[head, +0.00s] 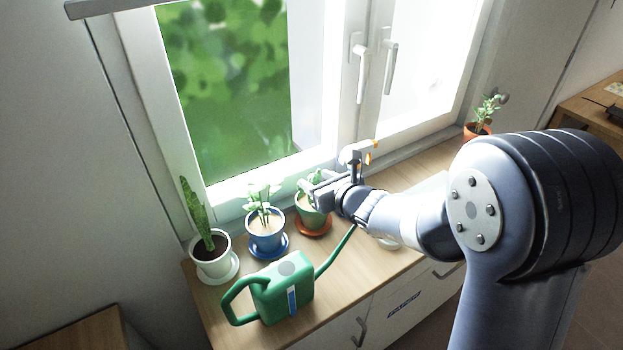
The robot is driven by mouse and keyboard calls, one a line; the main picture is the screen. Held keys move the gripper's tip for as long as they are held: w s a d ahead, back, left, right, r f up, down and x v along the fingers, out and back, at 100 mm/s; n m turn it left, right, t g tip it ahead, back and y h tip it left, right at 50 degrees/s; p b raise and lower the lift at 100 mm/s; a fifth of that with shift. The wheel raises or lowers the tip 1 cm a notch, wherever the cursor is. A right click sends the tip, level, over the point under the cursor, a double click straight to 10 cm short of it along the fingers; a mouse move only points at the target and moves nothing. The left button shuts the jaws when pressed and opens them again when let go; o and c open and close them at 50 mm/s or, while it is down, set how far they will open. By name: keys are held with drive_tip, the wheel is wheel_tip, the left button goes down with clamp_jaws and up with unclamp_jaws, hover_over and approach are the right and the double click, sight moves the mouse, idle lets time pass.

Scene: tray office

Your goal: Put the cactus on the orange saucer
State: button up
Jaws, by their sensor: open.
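A green pot (308,213) stands upright on the orange-brown saucer (314,229) on the windowsill cabinet. The plant (308,186) in it is partly hidden by my gripper; it may be the cactus, but I cannot tell its kind clearly. My gripper (337,172) is open, just right of and above this pot, with nothing visible between its fingers. I cannot tell whether a finger touches the plant.
A blue pot (266,233) on a blue saucer and a white pot (211,258) with upright leaves stand to the left. A green watering can (285,290) stands in front. A terracotta pot (477,131) is at the far right. A pale dish (388,243) shows partly under my arm.

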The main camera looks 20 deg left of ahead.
drive_tip(key=v, duration=0.8)
drive_tip(key=shift+b, duration=0.3)
